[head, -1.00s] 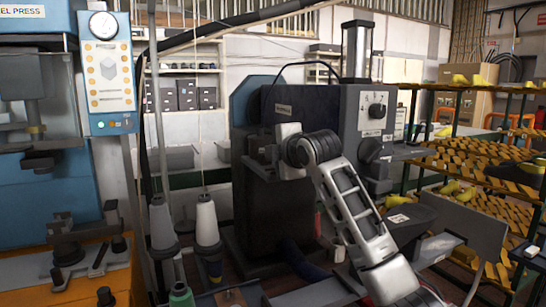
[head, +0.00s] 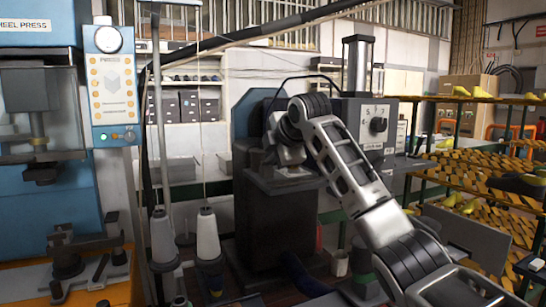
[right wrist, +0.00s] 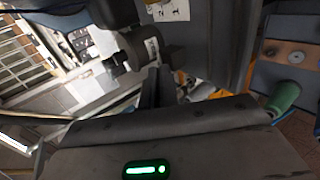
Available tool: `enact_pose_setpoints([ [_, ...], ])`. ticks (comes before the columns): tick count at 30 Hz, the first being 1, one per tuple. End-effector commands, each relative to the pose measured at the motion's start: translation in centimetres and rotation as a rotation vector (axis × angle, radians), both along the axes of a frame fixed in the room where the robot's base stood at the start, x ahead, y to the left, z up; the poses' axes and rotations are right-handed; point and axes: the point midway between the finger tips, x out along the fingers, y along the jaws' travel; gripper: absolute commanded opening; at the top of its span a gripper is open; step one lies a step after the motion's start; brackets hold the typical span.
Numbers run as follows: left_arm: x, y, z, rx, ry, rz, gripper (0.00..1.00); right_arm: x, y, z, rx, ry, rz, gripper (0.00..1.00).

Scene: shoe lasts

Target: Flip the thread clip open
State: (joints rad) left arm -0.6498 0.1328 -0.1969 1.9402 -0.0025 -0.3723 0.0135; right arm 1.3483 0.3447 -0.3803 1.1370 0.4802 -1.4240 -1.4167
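I cannot make out the thread clip in either view. The dark stitching machine (head: 285,215) stands at the centre of the head view, partly hidden by my right arm. My right gripper (head: 264,158) is in front of the machine's upper left part, and I cannot tell whether it touches it. Its fingers are too small and dark against the machine to read. In the right wrist view, its housing with a green light fills the bottom, and dark machine parts (right wrist: 145,48) show beyond it. My left gripper is not in view.
White thread cones (head: 207,236) stand left of the machine, and a green cone (right wrist: 285,96) shows in the right wrist view. A blue press (head: 45,200) is at far left. Shelves of yellow lasts (head: 470,150) stand at right. A white cup (head: 340,263) is beside the machine's base.

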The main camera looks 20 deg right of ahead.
Motion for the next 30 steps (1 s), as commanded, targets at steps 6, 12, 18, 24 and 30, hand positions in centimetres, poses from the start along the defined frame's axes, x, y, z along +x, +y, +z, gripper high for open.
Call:
enact_pose_setpoints([
  [6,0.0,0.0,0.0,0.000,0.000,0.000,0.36,0.0,0.1,0.0,0.001,0.000,0.001,0.12],
  [12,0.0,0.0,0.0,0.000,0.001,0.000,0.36,0.0,0.1,0.0,0.001,-0.001,0.001,0.12],
  [18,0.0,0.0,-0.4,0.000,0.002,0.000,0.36,-0.6,0.0,0.5,0.001,-0.005,0.001,0.12],
  [24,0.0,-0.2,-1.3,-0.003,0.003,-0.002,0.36,-3.7,-0.1,2.5,-0.001,-0.009,0.001,0.12],
  [30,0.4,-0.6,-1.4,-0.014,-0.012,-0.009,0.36,-7.8,-0.3,5.5,-0.001,-0.008,0.001,0.12],
])
